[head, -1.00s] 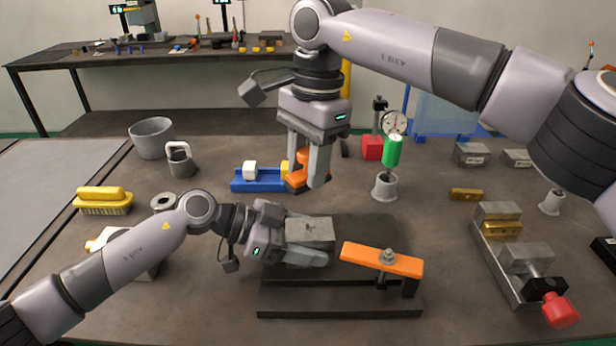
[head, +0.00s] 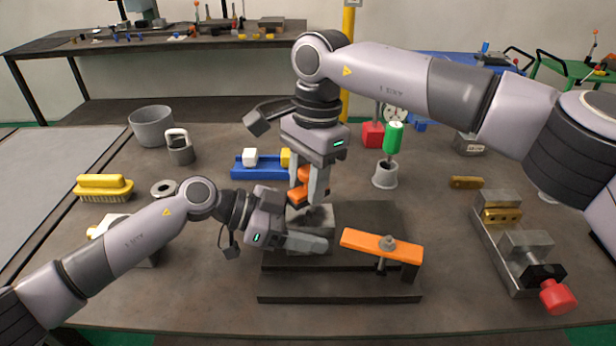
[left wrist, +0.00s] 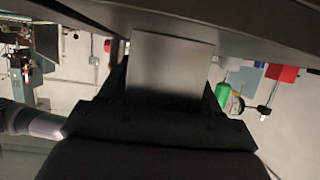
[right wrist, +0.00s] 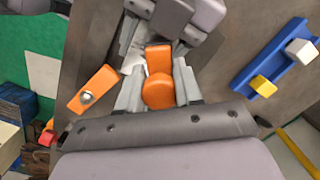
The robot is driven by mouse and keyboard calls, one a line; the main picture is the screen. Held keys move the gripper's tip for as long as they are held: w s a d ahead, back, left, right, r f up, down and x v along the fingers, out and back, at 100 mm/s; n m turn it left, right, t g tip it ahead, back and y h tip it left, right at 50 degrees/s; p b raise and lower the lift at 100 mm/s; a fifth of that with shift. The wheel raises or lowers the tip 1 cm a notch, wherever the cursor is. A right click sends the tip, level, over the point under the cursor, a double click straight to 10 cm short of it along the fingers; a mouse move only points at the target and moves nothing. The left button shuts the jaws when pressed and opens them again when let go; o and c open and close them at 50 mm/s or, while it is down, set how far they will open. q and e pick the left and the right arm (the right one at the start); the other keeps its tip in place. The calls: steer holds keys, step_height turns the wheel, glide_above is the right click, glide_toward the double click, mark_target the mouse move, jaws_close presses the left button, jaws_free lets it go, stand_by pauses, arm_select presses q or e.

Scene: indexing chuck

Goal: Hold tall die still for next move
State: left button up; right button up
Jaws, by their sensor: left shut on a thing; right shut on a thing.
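The tall die, a plain grey metal block (head: 322,216), stands on the left part of the dark stepped base. My left gripper (head: 308,243) is shut on it from the left, with one finger along its near side. In the left wrist view the block's grey face (left wrist: 170,65) lies between the fingers. My right gripper (head: 310,195) points down just above the block, shut on an orange part (head: 299,192). In the right wrist view this orange part (right wrist: 158,80) has a rounded end between the fingers. Whether it touches the block is hidden.
An orange clamp bar (head: 382,245) with a bolt sits right of the block on the dark base (head: 340,285). Behind are a blue tray (head: 262,172) and a green-handled tool in a grey cup (head: 385,176). A vise with a red knob (head: 520,262) stands at right.

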mark_target(307, 170)
arm_select(q)
steer(key=shift+s+a+f, duration=0.1)
steer(key=shift+f, duration=0.2)
arm_select(e)
steer(key=shift+f, duration=1.05)
steer(key=shift+s+d+r, duration=0.15)
steer(key=shift+s, duration=1.85)
steer(key=shift+f, duration=0.2)
steer(key=shift+w+f, duration=0.2)
steer(key=shift+w, duration=1.4)
steer(key=shift+w+f, duration=0.1)
steer(key=shift+w, duration=0.3)
arm_select(q)
steer(key=shift+r, duration=0.1)
arm_select(e)
steer(key=shift+r, duration=3.2)
